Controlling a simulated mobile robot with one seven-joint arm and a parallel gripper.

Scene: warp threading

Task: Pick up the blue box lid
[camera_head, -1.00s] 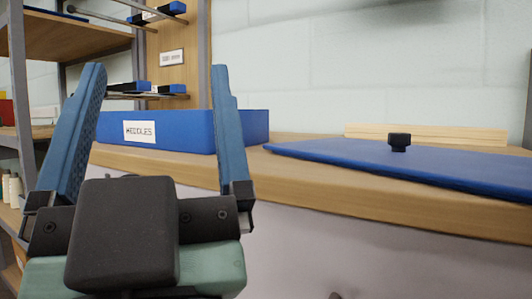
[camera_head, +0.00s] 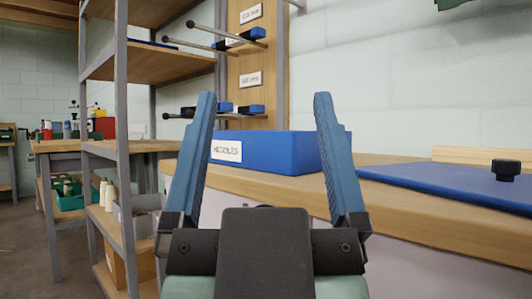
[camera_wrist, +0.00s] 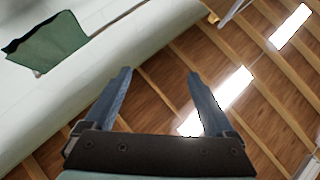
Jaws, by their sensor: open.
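The blue box lid (camera_head: 440,185) lies flat on the wooden worktop at the right of the head view, with a black knob (camera_head: 506,170) on top. The blue box (camera_head: 290,152), labelled as needles, stands on the worktop to the left of the lid. My gripper (camera_head: 266,100) is open and empty, its two blue fingers upright in front of the box and left of the lid. In the wrist view my gripper (camera_wrist: 160,78) points up at the ceiling, and neither the lid nor the box shows there.
The wooden worktop (camera_head: 420,222) runs along the wall. Light wooden strips (camera_head: 470,154) lie behind the lid. A shelf rack (camera_head: 125,145) with metal posts stands at the left, near my gripper. Pegs with blue blocks (camera_head: 240,109) stick out from a wooden panel behind the box.

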